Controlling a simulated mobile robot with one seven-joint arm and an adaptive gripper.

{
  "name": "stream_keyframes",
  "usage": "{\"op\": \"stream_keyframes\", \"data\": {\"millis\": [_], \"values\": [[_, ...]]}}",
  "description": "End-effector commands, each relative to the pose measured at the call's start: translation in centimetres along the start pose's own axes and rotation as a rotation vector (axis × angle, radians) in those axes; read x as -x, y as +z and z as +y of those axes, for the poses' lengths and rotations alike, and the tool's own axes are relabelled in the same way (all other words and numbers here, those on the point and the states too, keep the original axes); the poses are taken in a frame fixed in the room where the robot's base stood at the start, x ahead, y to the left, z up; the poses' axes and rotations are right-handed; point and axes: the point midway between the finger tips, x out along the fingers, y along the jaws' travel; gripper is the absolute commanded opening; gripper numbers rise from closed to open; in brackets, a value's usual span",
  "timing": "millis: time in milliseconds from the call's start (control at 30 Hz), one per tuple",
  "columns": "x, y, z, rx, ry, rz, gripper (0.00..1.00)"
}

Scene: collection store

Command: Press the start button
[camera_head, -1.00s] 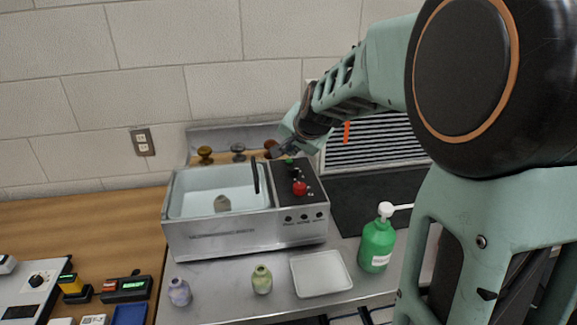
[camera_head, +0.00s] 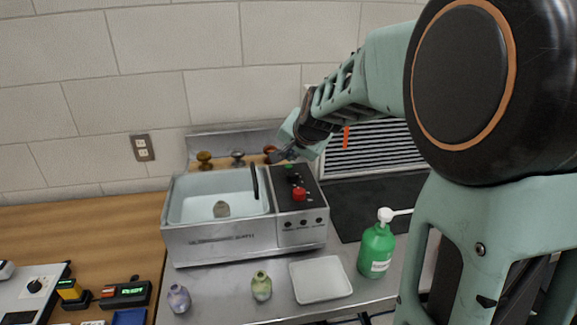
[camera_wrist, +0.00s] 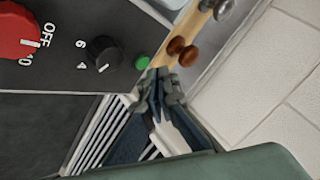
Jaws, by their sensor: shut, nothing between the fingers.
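The machine is a steel ultrasonic cleaner (camera_head: 222,246) with a water-filled basin on its left and a dark control panel (camera_head: 311,190) on its right. A green button (camera_head: 289,167) sits at the back of the panel; in the wrist view the green button (camera_wrist: 142,62) is clear of the fingers. A red knob (camera_head: 299,194) marked OFF and a smaller black knob (camera_wrist: 104,53) are on the same panel. My gripper (camera_head: 278,157) is shut and empty, just behind the green button. In the wrist view its fingertips (camera_wrist: 158,75) point close beside the button. I cannot tell its height above the panel.
Several knobbed items (camera_head: 237,158) stand on a wooden strip behind the cleaner. A ribbed vent (camera_head: 365,150) is behind right.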

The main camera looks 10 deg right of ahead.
Motion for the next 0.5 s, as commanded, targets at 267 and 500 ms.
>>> {"op": "stream_keyframes", "data": {"millis": [267,500], "values": [[-0.02,0.01,0.01,0.000,0.000,0.000,0.00],[-0.56,0.41,0.41,0.000,0.000,0.000,0.00]]}}
